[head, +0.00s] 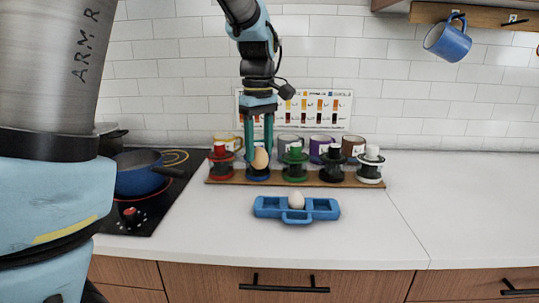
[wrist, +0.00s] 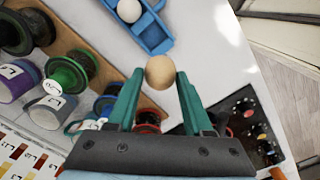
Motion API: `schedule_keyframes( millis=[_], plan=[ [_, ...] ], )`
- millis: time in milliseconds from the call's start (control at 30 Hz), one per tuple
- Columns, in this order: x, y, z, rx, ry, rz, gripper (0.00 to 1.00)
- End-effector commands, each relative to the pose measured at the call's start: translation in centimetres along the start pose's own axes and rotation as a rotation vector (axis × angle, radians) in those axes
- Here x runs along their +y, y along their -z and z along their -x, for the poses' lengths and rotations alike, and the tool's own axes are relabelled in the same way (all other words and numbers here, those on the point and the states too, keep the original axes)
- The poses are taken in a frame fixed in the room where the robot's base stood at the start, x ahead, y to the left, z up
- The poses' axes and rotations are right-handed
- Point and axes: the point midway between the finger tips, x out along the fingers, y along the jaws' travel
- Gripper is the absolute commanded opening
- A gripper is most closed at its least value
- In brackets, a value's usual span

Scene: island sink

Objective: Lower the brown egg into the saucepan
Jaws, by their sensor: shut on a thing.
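My gripper (head: 260,152) is shut on the brown egg (head: 261,159), pointing down over the wooden rack, near its blue-based holder. In the wrist view the brown egg (wrist: 160,71) sits between the two green fingertips (wrist: 158,78). Whether the egg touches the blue holder cannot be told. The blue saucepan (head: 138,180) stands on the black cooktop at the left, well apart from the egg. Its inside is mostly hidden, and I cannot pick it out in the wrist view.
A wooden rack (head: 330,182) holds several coloured holders, with mugs behind. A blue tray (head: 328,209) with a white egg (head: 296,200) lies in front. A second dark pot (head: 110,138) stands behind the saucepan. The right counter (head: 450,200) is clear. A blue mug (head: 447,42) hangs above.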

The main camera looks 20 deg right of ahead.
Motion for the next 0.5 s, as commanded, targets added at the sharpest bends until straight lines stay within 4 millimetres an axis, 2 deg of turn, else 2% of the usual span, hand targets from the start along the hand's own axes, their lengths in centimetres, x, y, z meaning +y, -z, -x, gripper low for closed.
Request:
schedule_keyframes(
  millis=[100,500],
  plan=[
    [-1.3,1.8,1.4,0.0,0.0,0.004,0.32],
    [-5.6,7.5,3.9,-0.001,0.0,0.004,0.32]
  ],
)
